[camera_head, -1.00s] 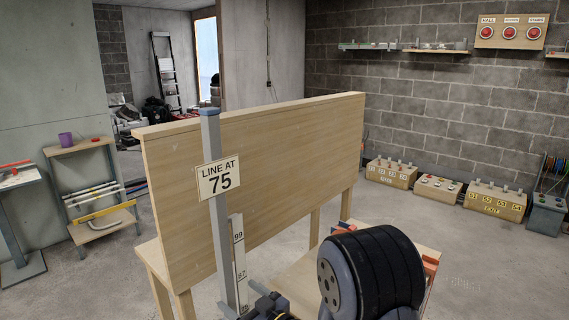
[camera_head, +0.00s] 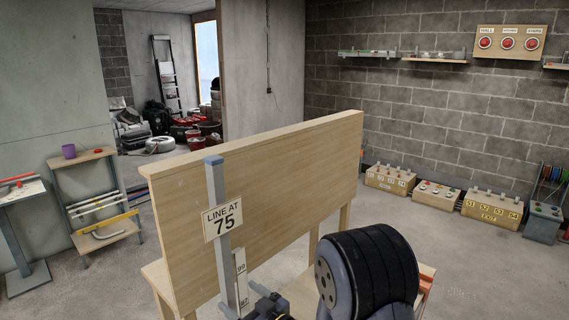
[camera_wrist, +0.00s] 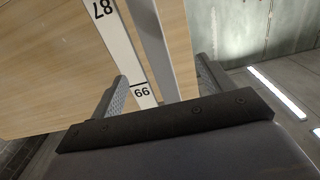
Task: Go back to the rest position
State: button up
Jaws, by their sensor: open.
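My gripper (camera_wrist: 161,72) is open in the wrist view, with one finger on each side of the picture. A white numbered strip (camera_wrist: 124,48) and a grey post (camera_wrist: 158,45) show between the fingers. I see nothing held, and I cannot tell how far the fingers are from the strip. The strip (camera_head: 240,275) is beside the post. My arm hides part of the bench at the lower right.
A small wooden stand (camera_head: 100,210) with rods and a purple cup (camera_head: 69,151) is at the left. Several labelled boxes (camera_head: 490,207) line the right wall. A panel with red buttons (camera_head: 508,43) hangs above.

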jog(key=b+v, duration=0.2)
jog(key=v, duration=0.8)
jog(key=shift+s+d+r+b, duration=0.15)
jog(key=shift+d+r+b, duration=0.1)
jog(key=shift+b, duration=0.05)
jog(key=shift+d, duration=0.1)
